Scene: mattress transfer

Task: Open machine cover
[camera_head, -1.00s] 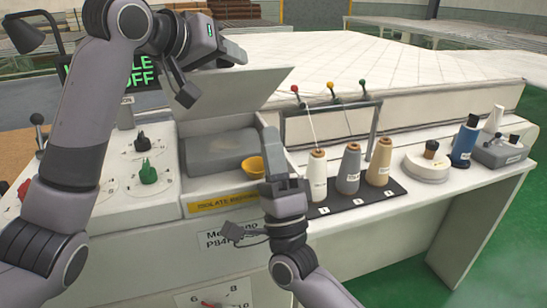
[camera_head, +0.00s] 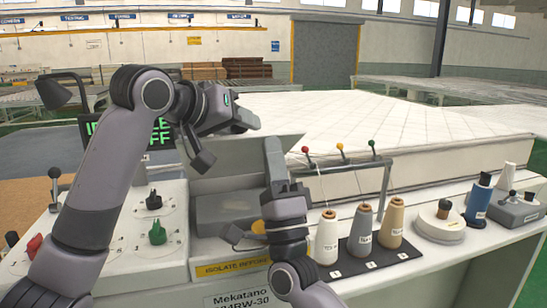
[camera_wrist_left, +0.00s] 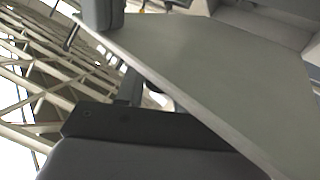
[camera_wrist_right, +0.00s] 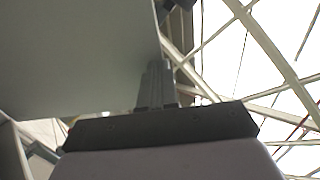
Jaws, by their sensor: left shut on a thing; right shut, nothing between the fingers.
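The machine cover (camera_head: 232,158) is a grey panel, raised and tilted up at the back of the machine's open compartment (camera_head: 222,208). My left gripper (camera_head: 240,120) is shut on the cover's upper edge; the arm hides part of the panel. In the left wrist view the cover (camera_wrist_left: 220,75) is a broad plate running away from the fingers. My right gripper (camera_head: 272,150) is shut and empty, pointing up in front of the cover's right part. In the right wrist view its closed fingers (camera_wrist_right: 155,85) are beside the cover's edge (camera_wrist_right: 75,55); contact cannot be told.
Thread cones (camera_head: 362,232) stand on a black tray (camera_head: 372,258) to the right, under a thread frame (camera_head: 386,190). Black and green knobs (camera_head: 157,234) are on the left panel. A white mattress (camera_head: 400,125) lies behind.

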